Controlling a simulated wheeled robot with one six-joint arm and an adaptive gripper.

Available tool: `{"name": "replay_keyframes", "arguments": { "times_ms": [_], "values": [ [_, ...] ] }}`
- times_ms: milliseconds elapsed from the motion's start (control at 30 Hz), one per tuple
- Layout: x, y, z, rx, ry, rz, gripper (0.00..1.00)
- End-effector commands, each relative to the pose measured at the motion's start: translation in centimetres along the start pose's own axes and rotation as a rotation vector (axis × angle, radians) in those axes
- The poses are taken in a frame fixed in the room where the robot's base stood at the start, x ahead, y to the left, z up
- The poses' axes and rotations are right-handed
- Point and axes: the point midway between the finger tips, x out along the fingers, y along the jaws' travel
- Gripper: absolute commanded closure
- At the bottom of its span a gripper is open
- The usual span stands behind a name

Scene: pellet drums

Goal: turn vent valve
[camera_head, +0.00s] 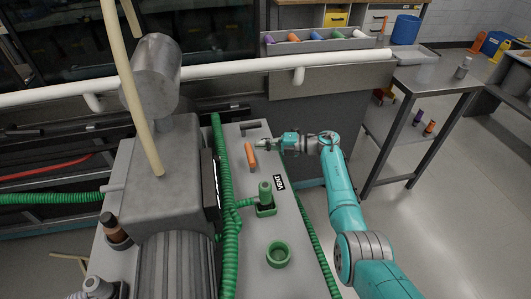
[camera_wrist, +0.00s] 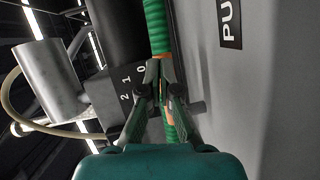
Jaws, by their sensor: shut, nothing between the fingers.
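A black label reading VENT (camera_head: 279,184) is on the grey panel, beside an upright green fitting (camera_head: 265,190). An orange lever (camera_head: 250,155) lies on the panel farther back. My gripper (camera_head: 261,143) is beside the lever's far end, at its right, with its fingers pointing left. In the wrist view the two fingers (camera_wrist: 159,68) are together and hold nothing. Orange parts (camera_wrist: 170,133) show behind and between the fingers, close to a green ribbed hose (camera_wrist: 156,25). I cannot tell whether the fingers touch the orange lever.
A dial face (camera_wrist: 128,90) marked 0, 1, 2 and a partly cut-off label starting PU (camera_wrist: 231,22) flank the fingers. A green hose (camera_head: 227,200) runs along the grey housing. A green ring (camera_head: 279,254) is nearer. A white pipe (camera_head: 330,60) crosses behind.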

Motion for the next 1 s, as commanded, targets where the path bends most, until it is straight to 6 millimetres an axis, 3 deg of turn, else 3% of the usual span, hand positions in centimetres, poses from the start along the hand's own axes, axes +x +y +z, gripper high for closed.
{"name": "replay_keyframes", "arguments": {
  "times_ms": [300,500,700,1000],
  "values": [
    [-6.7,-0.1,0.2,0.0,-0.007,0.0,1.0],
    [-9.6,-0.1,0.2,0.001,-0.008,0.0,1.0],
    [-10.7,-0.1,0.1,0.002,-0.006,0.0,1.0],
    [-10.8,-0.1,0.1,0.001,-0.006,0.0,1.0]
  ]
}}
